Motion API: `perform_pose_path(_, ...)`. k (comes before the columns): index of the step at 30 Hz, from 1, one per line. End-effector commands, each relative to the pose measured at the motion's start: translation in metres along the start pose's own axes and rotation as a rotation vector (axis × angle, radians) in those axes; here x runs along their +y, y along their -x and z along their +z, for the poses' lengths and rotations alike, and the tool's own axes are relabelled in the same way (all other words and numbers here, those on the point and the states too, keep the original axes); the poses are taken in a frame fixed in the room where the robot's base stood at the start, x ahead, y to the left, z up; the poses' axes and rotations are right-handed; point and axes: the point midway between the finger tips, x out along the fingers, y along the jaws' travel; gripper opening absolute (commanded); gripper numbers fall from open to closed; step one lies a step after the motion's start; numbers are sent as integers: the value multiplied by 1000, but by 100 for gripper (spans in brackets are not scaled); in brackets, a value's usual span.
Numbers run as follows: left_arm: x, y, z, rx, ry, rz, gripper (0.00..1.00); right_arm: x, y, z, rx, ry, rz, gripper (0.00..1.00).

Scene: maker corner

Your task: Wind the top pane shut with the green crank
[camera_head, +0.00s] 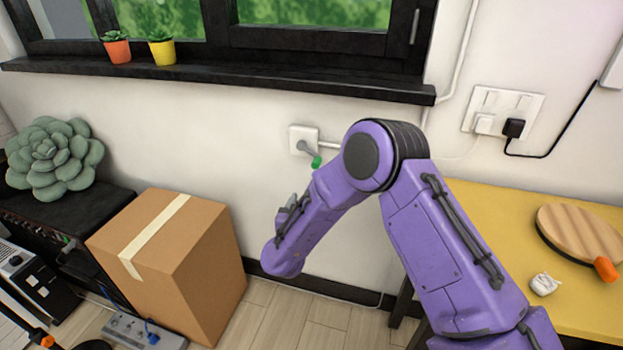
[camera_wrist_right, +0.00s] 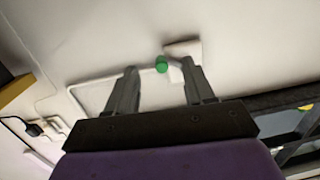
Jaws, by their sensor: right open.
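The crank's white wall box (camera_head: 298,134) is on the wall below the window sill, with a short grey arm ending in a green knob (camera_head: 316,161). My right gripper (camera_head: 290,207) is below and left of the knob in the head view, mostly hidden by my purple forearm. In the right wrist view, my right gripper (camera_wrist_right: 161,68) is open, and the green knob (camera_wrist_right: 161,64) appears between its fingertips, nearer the right finger. Nothing is held. The black window frame (camera_head: 310,40) shows only its lower part; the top pane is not visible. My left gripper is out of view.
A cardboard box (camera_head: 205,255) stands on the floor at the left, under the wall. A black sill (camera_head: 230,82) with two potted plants juts out above the crank. A yellow table (camera_head: 480,205) is at the right, with a round wooden board (camera_head: 580,232).

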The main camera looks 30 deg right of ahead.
Motion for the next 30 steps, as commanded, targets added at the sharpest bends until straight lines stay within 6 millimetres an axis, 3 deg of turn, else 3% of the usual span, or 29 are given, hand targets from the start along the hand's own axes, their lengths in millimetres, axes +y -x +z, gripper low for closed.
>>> perform_pose_path(1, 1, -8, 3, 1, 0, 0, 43, -5, -9, -16, 41, -18, 42, 53)
perform_pose_path(4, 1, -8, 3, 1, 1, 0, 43, -4, -20, -37, 71, -25, 87, 53)
perform_pose_path(18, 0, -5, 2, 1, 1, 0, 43, 7, -110, -43, 70, -19, 90, 53)
perform_pose_path(29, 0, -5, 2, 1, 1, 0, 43, 7, -120, -44, 70, -17, 86, 53)
perform_pose_path(30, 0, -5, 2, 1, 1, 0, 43, 7, -120, -44, 70, -17, 86, 43)
